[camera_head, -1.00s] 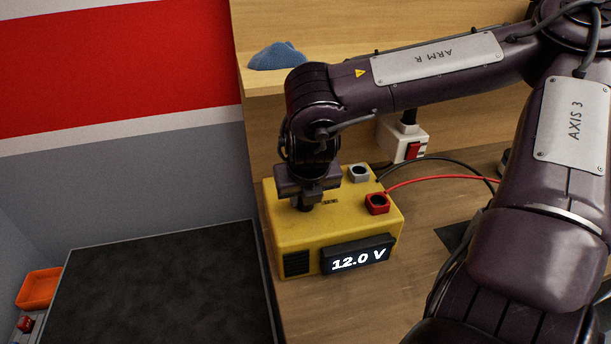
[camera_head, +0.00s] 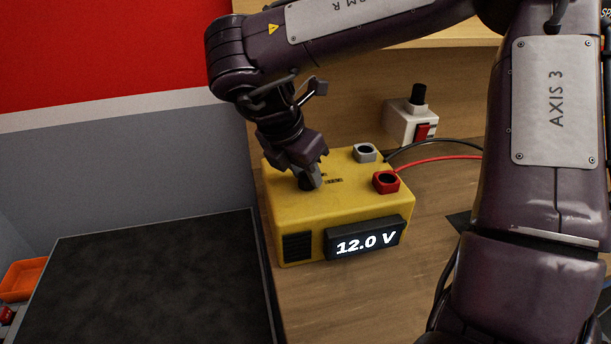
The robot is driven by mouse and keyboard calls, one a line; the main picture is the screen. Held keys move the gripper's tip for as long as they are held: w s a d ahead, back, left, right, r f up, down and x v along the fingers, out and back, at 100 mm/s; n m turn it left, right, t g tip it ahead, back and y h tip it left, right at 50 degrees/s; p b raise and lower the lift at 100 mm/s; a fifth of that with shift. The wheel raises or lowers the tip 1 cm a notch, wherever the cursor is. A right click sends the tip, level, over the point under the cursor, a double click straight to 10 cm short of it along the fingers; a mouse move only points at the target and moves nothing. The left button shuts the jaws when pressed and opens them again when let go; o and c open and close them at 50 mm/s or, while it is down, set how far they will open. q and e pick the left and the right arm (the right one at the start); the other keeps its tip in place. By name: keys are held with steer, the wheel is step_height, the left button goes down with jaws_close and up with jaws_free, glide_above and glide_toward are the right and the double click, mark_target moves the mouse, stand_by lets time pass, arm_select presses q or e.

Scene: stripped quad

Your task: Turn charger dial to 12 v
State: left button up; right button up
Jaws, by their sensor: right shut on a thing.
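The yellow charger (camera_head: 345,215) stands on the wooden bench. Its front display (camera_head: 366,240) reads 12.0 V. The dial (camera_head: 311,180) is on the charger's top, mostly hidden by my right gripper (camera_head: 308,174). My right gripper comes down from above and is shut on the dial. My left gripper is not in view.
A red terminal (camera_head: 386,182) and a grey terminal (camera_head: 365,153) sit on the charger's top, beside red and black cables. A white box with a red switch (camera_head: 424,132) stands behind. A dark mat (camera_head: 150,285) lies left, with an orange tray (camera_head: 22,279) beyond.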

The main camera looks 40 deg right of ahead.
steer(key=shift+r+m+g+p, duration=0.15)
steer(key=shift+m+g+p, duration=0.5)
steer(key=shift+m, duration=0.55)
steer(key=shift+w+m+g+p, duration=0.1)
steer(key=shift+m+g+p, duration=0.15)
steer(key=shift+m+p, duration=0.85)
steer(key=shift+y, duration=0.3)
steer(key=o, duration=1)
steer(key=p+v, duration=0.7)
steer(key=p, duration=0.4)
steer(key=shift+w+a+r, duration=0.1)
steer(key=shift+a+r, duration=0.05)
steer(key=shift+r, duration=0.05)
